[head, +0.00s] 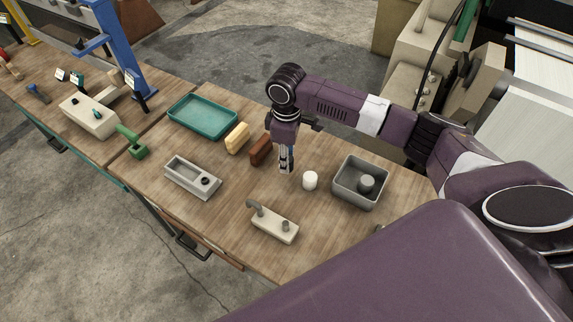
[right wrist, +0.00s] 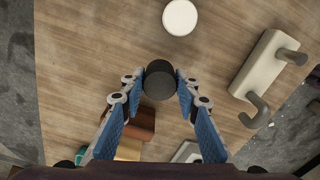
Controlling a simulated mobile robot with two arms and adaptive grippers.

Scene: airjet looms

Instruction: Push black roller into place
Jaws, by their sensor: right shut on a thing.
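My right gripper (head: 286,168) is above the wooden table, pointing down, in the head view. In the right wrist view its blue-padded fingers (right wrist: 160,88) are closed on a black roller (right wrist: 160,78), which sits between the fingertips. In the head view I cannot make the roller out clearly. A cream block with a hooked arm and a short pin (head: 272,226) lies nearer the front edge; it also shows in the right wrist view (right wrist: 262,64). A light grey open holder with a small black round part (head: 180,177) lies to the left. My left gripper is not in view.
A white cylinder (head: 310,181) stands just right of the gripper. A brown block (head: 260,151), a yellow block (head: 237,138) and a teal tray (head: 196,131) lie behind left. Bare table lies between the holder and cream block.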

